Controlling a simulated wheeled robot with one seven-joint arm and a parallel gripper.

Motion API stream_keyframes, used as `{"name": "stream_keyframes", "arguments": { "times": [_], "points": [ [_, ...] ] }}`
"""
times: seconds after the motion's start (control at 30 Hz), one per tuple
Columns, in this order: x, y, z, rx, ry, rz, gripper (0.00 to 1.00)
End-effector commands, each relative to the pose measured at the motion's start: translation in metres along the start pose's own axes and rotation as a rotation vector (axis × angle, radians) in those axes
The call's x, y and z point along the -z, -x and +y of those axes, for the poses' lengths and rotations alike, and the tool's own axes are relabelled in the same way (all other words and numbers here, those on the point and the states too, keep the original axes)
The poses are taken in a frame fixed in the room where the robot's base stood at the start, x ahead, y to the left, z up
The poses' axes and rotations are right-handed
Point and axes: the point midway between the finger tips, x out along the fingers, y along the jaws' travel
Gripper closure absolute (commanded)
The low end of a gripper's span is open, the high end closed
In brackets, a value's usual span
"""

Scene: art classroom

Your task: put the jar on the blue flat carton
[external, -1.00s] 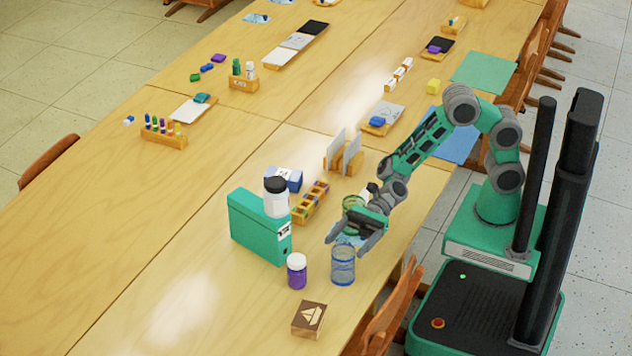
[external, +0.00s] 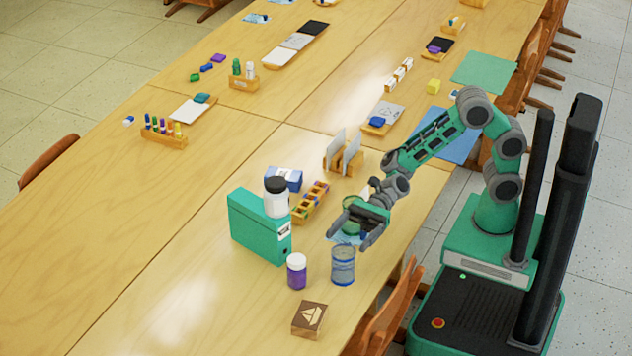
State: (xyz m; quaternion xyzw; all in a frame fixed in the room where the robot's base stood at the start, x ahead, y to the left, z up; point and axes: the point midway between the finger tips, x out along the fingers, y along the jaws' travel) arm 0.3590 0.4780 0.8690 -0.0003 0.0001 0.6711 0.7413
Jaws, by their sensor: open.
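A white jar with a black lid (external: 276,203) stands upright at the top of the green box file (external: 257,232). A second jar, purple with a white lid (external: 297,271), stands upright on the table in front of that file. The frames do not settle which jar is meant. A blue carton (external: 287,177) with a white patch lies just behind the white jar, which partly hides it. My gripper (external: 350,237) is open and empty, low over the table to the right of both jars. It is apart from the jars and the carton.
A blue mesh cup (external: 343,266) stands just below my gripper in the picture, and a green cup (external: 353,212) is partly hidden behind it. A wooden tray (external: 310,203), a card holder (external: 344,161) and a wooden box (external: 309,319) are near.

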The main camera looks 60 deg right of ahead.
Motion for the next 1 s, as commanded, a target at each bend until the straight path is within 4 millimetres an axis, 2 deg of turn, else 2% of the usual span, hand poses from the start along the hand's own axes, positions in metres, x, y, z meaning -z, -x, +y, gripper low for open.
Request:
{"name": "stream_keyframes", "arguments": {
  "times": [0.17, 0.3, 0.4, 0.5, 0.73, 1.0],
  "points": [
    [0.027, 0.0, -0.001, 0.001, -0.003, 0.001, 0.17],
    [0.061, 0.0, 0.0, 0.001, -0.004, 0.002, 0.17],
    [0.056, -0.019, 0.001, -0.004, 0.004, -0.004, 0.17],
    [0.056, -0.029, 0.001, -0.002, 0.0, -0.001, 0.17],
    [0.055, -0.03, 0.0, 0.001, 0.0, 0.0, 0.18],
    [0.054, -0.03, 0.0, 0.001, 0.0, 0.0, 0.4]
  ]
}}
